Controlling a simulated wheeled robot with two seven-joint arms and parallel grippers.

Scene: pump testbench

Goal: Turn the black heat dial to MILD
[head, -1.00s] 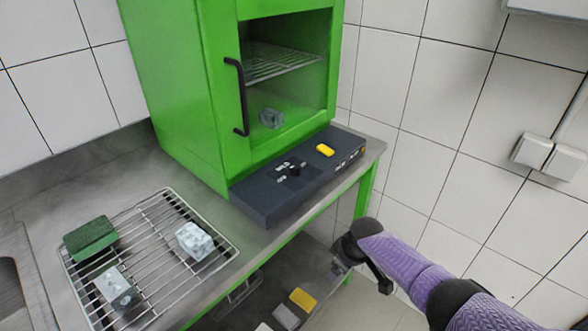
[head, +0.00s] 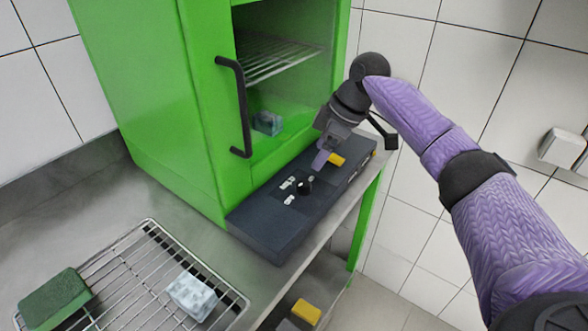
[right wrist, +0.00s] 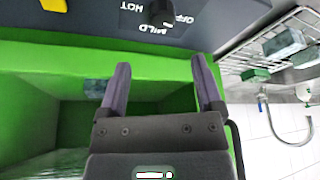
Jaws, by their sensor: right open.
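The black heat dial (head: 304,186) sits on the dark control panel (head: 272,229) below the green cabinet, with white lettering around it. In the right wrist view the words MILD, OFF and HOT show at the top edge of the picture. The dial's pointer is too small to read surely. My right gripper (head: 321,157) is above the panel, just behind and to the right of the dial, apart from it. In the right wrist view its two fingers (right wrist: 160,66) are spread with nothing between them. My left gripper is not in view.
A yellow switch (head: 337,159) sits on the panel close to my right gripper. The green cabinet (head: 150,100) with its black handle (head: 241,110) rises behind. A wire rack (head: 135,262) with a green sponge (head: 54,299) and a pale block (head: 191,296) lies at lower left.

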